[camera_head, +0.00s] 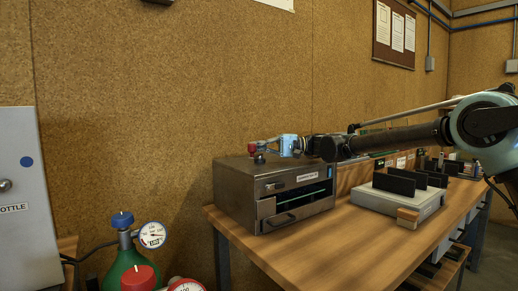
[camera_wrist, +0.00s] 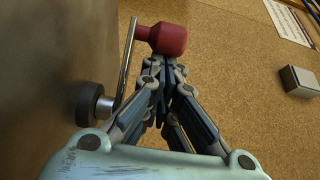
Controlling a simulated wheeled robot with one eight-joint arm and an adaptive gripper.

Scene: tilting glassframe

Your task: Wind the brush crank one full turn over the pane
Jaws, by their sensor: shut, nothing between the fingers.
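The brush crank shows on top of a metal box (camera_head: 250,190) in the head view. The arm runs from a dark round hub (camera_wrist: 91,104) on the box's surface. A greenish edge (camera_head: 302,204), perhaps the pane, shows inside the box's front slot. My gripper (camera_head: 272,146) is shut and empty, its fingertips (camera_wrist: 166,62) right at the knob. I cannot tell whether they touch it.
The box stands on a wooden bench (camera_head: 335,240). A grey tray with dark upright plates (camera_head: 394,184) is to its right. A green bottle with gauges (camera_head: 128,265) and a grey cabinet (camera_head: 22,215) stand at left. The corkboard wall is close behind.

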